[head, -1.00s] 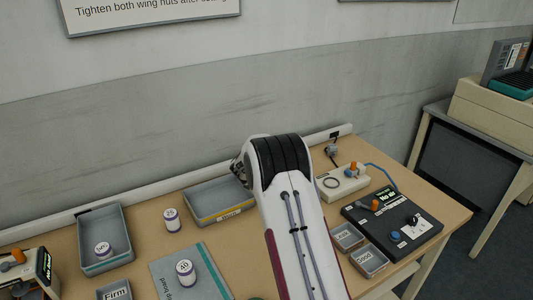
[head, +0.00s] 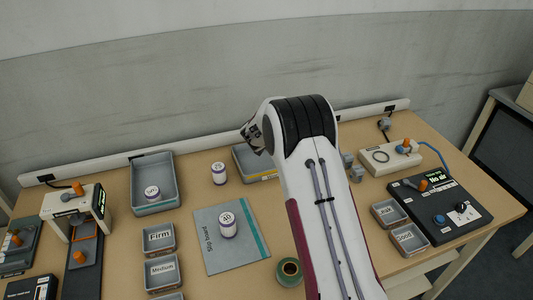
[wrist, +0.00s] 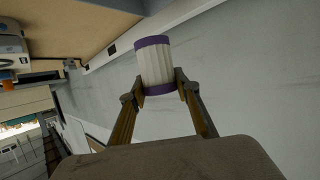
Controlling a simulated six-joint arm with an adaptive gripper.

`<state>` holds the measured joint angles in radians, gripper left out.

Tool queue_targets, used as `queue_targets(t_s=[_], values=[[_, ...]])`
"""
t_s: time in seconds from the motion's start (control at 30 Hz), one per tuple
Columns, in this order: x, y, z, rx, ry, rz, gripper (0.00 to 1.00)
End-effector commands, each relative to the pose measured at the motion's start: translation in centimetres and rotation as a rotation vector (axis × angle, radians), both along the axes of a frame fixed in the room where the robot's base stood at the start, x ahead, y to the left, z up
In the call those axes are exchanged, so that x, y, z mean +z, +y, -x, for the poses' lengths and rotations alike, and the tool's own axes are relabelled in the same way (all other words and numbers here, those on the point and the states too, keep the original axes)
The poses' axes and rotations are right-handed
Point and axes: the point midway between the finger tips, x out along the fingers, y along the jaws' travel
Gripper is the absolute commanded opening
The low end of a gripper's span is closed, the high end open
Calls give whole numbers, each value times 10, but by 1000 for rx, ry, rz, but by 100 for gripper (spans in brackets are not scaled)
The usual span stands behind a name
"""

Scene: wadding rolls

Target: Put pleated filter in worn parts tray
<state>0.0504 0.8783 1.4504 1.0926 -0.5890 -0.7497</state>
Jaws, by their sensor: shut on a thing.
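A pleated filter (wrist: 155,65), white with purple end bands, is held between the two fingers of my gripper (wrist: 161,88) in the wrist view. The gripper is shut on its lower end, and the filter is up off the table. In the head view my arm hides the fingers and the held filter. A grey tray with a yellow stripe (head: 264,179) stands at the back of the table, perhaps the worn parts tray. My arm covers its right part, and its label cannot be read now.
A grey tray (head: 154,209) at left holds a white roll (head: 152,194). Another roll (head: 219,173) stands on the table; one (head: 227,225) stands on a grey board (head: 205,250). A green tape ring (head: 289,271) is beside my arm. Small bins and devices stand on both sides.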

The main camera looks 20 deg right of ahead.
Motion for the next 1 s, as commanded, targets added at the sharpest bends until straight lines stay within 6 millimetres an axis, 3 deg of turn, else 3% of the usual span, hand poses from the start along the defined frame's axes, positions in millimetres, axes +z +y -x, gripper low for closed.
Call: queue_targets(t_s=[0.03, 0.13, 0.33, 0.6, 1.0], values=[[1, 18, 1, 6, -1, -1, 10], [2, 46, 7, 3, -3, -6, 10], [0, 80, 28, -41, 4, -7, 10], [-4, 65, 56, -151, 13, 11, 10], [-3, 61, 58, -163, 12, 19, 10]])
